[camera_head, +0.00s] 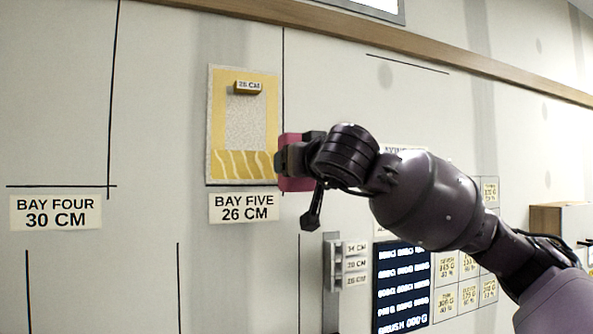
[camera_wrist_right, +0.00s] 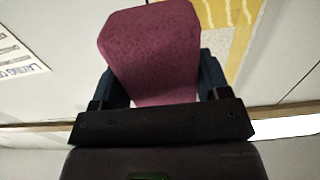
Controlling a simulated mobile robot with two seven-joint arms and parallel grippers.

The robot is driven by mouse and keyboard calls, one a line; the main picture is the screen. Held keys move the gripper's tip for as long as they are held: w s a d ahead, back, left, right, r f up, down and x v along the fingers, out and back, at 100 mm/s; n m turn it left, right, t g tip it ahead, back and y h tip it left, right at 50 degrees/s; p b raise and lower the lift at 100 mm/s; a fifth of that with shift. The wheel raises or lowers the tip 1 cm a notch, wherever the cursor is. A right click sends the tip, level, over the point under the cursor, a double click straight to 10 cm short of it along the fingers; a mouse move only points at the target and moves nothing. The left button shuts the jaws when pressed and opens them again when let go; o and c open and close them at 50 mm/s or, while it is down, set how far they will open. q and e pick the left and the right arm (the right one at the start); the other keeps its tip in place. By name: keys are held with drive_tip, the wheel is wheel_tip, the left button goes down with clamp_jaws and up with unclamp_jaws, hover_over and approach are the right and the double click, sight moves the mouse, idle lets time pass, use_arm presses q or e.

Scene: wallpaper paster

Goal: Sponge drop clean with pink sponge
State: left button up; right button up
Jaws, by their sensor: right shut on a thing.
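The pink sponge (camera_wrist_right: 152,50) is clamped between the two fingers of my right gripper (camera_wrist_right: 160,88) in the right wrist view. In the head view, the sponge (camera_head: 290,184) shows partly behind my right gripper (camera_head: 284,160), just right of the wallpaper sample panel (camera_head: 217,120) on the wall. The panel has yellow edges, a pale speckled middle and a yellow band with white wavy lines at the bottom. I cannot tell whether the sponge touches the wall. My left gripper is not in view.
A block labelled 26 CM (camera_head: 248,87) sits at the panel's top. The BAY FIVE sign (camera_head: 244,207) is below, and the BAY FOUR sign (camera_head: 55,212) is left. A dark board (camera_head: 402,288) and a rack of labelled pieces (camera_head: 333,275) are lower right.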

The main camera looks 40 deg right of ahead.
sight(261, 166)
drive_tip(key=shift+w+a, duration=0.15)
drive_tip(key=shift+w, duration=0.05)
drive_tip(key=shift+s, duration=0.1)
drive_tip(key=shift+f, duration=0.1)
drive_tip(key=x, duration=0.6)
drive_tip(key=shift+w, duration=0.3)
drive_tip(key=shift+x, duration=1.25)
idle(2.1)
idle(0.9)
idle(1.9)
drive_tip(key=shift+w+a, duration=0.2)
drive_tip(key=shift+a, duration=0.65)
drive_tip(key=shift+w+a, duration=0.25)
drive_tip(key=shift+a, duration=0.65)
